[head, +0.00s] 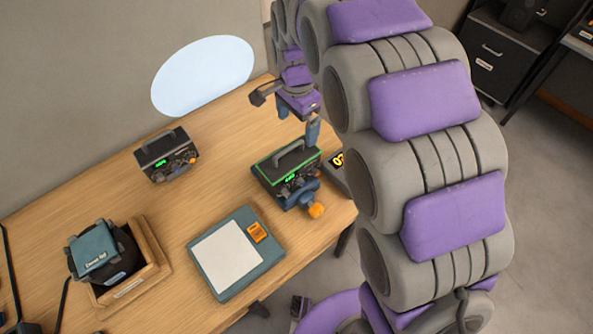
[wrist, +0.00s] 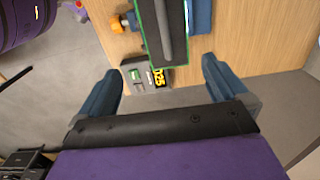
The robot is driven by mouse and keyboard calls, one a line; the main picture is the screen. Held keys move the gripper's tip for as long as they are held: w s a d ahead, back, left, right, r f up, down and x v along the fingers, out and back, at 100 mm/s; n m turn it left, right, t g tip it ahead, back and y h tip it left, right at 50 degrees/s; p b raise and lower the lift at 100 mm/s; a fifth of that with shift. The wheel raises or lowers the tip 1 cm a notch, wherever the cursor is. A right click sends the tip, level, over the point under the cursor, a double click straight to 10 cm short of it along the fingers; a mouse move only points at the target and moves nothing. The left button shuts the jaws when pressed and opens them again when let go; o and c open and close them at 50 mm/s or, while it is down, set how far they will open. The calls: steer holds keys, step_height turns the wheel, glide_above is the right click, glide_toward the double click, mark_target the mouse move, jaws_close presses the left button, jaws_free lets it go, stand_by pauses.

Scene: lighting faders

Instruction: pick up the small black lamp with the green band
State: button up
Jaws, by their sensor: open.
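The small black lamp with the green band (head: 272,174) is a box with a carry handle, a green outline and a lit green readout. It stands near the table's right edge in the head view. In the wrist view the lamp (wrist: 148,30) shows at the top, partly cut off, beyond my fingertips. My gripper (head: 312,132) is just behind the lamp in the head view. In the wrist view my gripper (wrist: 163,80) has its two blue fingers wide apart with nothing between them held. The gap between fingers and lamp is hard to judge.
A similar black box without a green outline (head: 160,150) stands further left. A blue clamp-like part with an orange knob (head: 316,210) sits against the lamp's front. A device with yellow digits (wrist: 158,77) is beside it. A teal pad (head: 265,275) and a wooden tray (head: 157,270) are nearer.

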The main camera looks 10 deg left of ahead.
steer(key=b, duration=0.1)
glide_above(288, 157)
steer(key=a, duration=0.2)
steer(key=f, duration=0.7)
steer(key=shift+w+d+f, duration=0.15)
steer(key=shift+w+f, duration=0.1)
steer(key=d, duration=0.2)
steer(key=d+f, duration=0.1)
steer(key=shift+d+f+b, duration=0.15)
steer(key=shift+d+b, duration=0.15)
steer(key=shift+d, duration=0.05)
steer(key=a+f, duration=0.1)
steer(key=f+b, duration=0.1)
steer(key=f, duration=0.1)
steer(key=a+f, duration=0.1)
steer(key=shift+s+a+f, duration=0.2)
steer(key=shift+a+f, duration=0.1)
steer(key=shift+f, duration=0.1)
steer(key=shift+s+f, duration=0.15)
steer(key=shift+w+d, duration=0.2)
steer(key=shift+d, duration=0.4)
steer(key=shift+c, duration=1.3)
steer(key=shift+a, duration=0.3)
steer(key=c, duration=1.5)
